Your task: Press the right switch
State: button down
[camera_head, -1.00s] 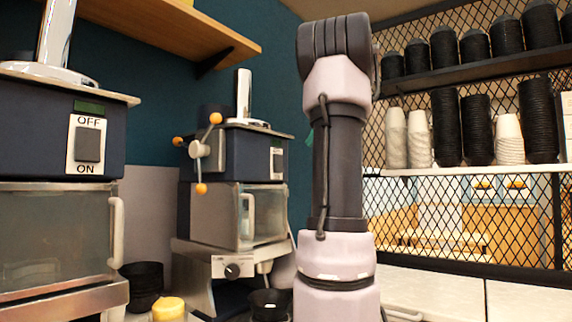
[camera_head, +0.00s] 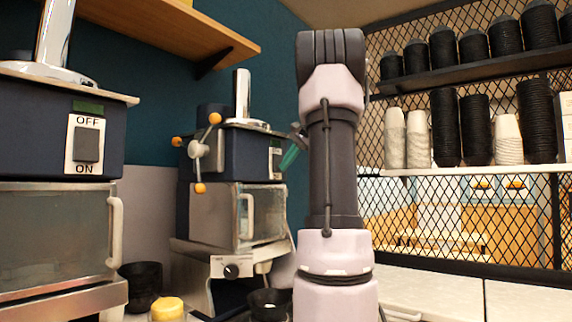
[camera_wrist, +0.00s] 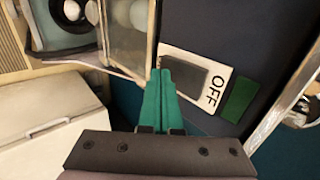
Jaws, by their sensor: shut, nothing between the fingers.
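The right switch (camera_head: 277,161) is a dark rocker on a white plate on the front of the right machine (camera_head: 230,150). In the wrist view, the dark rocker (camera_wrist: 190,74) sits beside the word OFF and a green rectangle. My gripper (camera_head: 285,164) has green fingers, shut and empty, at the right edge of this machine. In the wrist view, the fingertips of my gripper (camera_wrist: 161,72) are at the rocker's left end, by the end away from OFF. They overlap the plate's edge, and I cannot tell whether they touch it.
The left machine (camera_head: 60,135) has its own OFF/ON switch (camera_head: 86,145). Black bowls (camera_head: 142,285) and a yellow-topped item (camera_head: 168,309) stand low between the machines. A glass door with a handle (camera_head: 246,218) is below the right switch. A mesh partition (camera_head: 460,215) stands at right.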

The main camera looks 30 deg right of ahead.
jog(key=shift+w+a+f, duration=0.15)
jog(key=shift+w, duration=0.15)
dwell(0.4)
jog(key=shift+r, duration=0.9)
jog(key=shift+s, duration=0.15)
